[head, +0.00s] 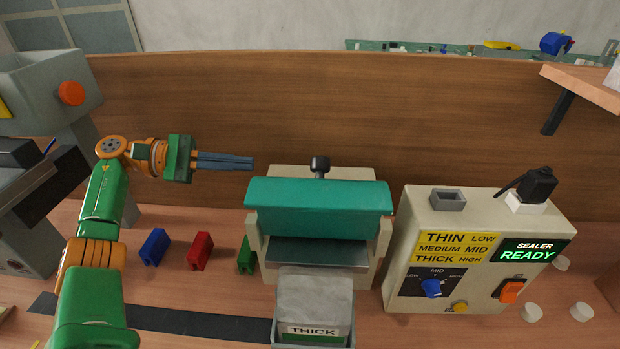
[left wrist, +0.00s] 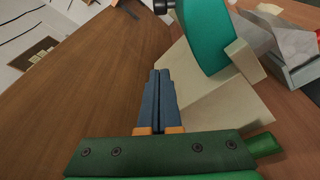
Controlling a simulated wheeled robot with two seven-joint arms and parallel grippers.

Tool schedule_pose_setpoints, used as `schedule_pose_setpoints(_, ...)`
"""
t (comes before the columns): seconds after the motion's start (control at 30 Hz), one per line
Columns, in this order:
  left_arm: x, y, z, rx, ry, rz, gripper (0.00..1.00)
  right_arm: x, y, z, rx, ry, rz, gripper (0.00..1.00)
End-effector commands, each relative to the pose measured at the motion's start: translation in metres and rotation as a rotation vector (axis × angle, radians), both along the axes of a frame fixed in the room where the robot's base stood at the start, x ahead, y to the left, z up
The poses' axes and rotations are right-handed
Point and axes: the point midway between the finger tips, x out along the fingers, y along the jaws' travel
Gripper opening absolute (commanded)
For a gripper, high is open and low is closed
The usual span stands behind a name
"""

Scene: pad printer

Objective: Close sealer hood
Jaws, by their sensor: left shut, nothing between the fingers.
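The sealer has a beige body (head: 362,265) and a teal hood (head: 320,208) with a black knob (head: 320,165) at its top back. The hood is raised, with a gap between it and the dark sealing bed (head: 318,252) below. In the left wrist view the teal hood (left wrist: 203,38) is at upper right and the black knob (left wrist: 160,6) at the top edge. My left gripper (head: 252,163) is shut and empty, left of the knob and behind the hood's left end, apart from both. It also shows in the left wrist view (left wrist: 160,75). My right gripper is not in view.
A grey packet labelled THICK (head: 314,303) stands in front of the sealer. The control box (head: 480,225) at right reads SEALER READY. Blue (head: 154,247), red (head: 200,251) and green (head: 246,256) blocks stand at left. A wooden panel (head: 300,100) rises behind.

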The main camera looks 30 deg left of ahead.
Motion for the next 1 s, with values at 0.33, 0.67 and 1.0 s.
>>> schedule_pose_setpoints(0.33, 0.035, -0.055, 0.0, -0.004, 0.004, -0.009, 0.0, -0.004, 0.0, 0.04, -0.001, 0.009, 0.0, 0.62)
schedule_pose_setpoints(0.67, 0.043, -0.101, 0.013, -0.003, 0.003, -0.008, 0.0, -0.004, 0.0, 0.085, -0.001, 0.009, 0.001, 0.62)
schedule_pose_setpoints(1.0, 0.039, -0.108, 0.014, -0.003, 0.002, -0.005, 0.0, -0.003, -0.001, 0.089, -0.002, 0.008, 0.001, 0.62)
